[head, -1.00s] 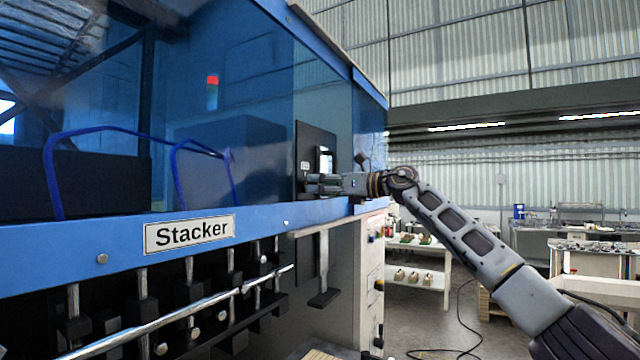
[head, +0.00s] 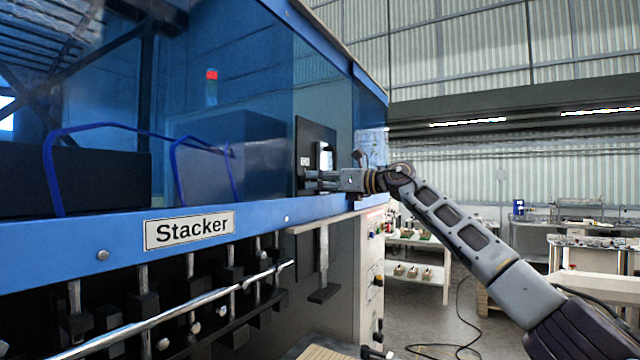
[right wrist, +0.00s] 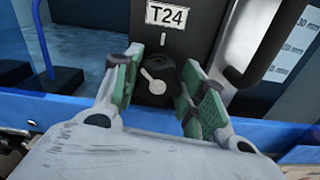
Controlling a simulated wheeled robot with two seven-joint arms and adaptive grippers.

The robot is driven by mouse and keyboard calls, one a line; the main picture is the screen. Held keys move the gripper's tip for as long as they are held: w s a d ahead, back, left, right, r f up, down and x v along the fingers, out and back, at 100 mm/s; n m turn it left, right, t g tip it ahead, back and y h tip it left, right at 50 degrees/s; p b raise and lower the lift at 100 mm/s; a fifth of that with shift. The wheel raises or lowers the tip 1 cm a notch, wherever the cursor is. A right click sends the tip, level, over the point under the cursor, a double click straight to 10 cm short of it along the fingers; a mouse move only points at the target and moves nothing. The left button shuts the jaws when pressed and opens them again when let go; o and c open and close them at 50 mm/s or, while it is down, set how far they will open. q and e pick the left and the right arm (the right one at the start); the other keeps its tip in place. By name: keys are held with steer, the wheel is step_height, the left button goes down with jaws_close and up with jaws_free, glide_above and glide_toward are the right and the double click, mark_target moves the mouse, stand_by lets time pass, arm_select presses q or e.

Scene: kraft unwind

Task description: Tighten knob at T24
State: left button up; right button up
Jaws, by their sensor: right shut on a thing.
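The T24 label (right wrist: 167,15) is a white plate on a dark panel in the right wrist view. Below it is the knob (right wrist: 153,83), a dark round knob with a pale pointer slanting down to the right. My right gripper (right wrist: 158,84) is shut on the knob, with its green-padded fingers on either side of it. In the head view my right gripper (head: 318,181) is at the dark panel (head: 316,140) on the machine's right end, and the knob is too small to make out there. My left gripper is not in view.
The blue machine frame (head: 120,238) with a Stacker sign (head: 190,231) fills the left. A dark handle (right wrist: 270,45) stands right of the knob. A silver rail (head: 190,312) runs below the frame. White shelves (head: 420,268) stand behind my right arm.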

steer(key=shift+m, duration=0.7)
steer(key=o, duration=1)
steer(key=shift+d, duration=0.15)
steer(key=shift+v, duration=5.95)
steer(key=shift+c, duration=0.4)
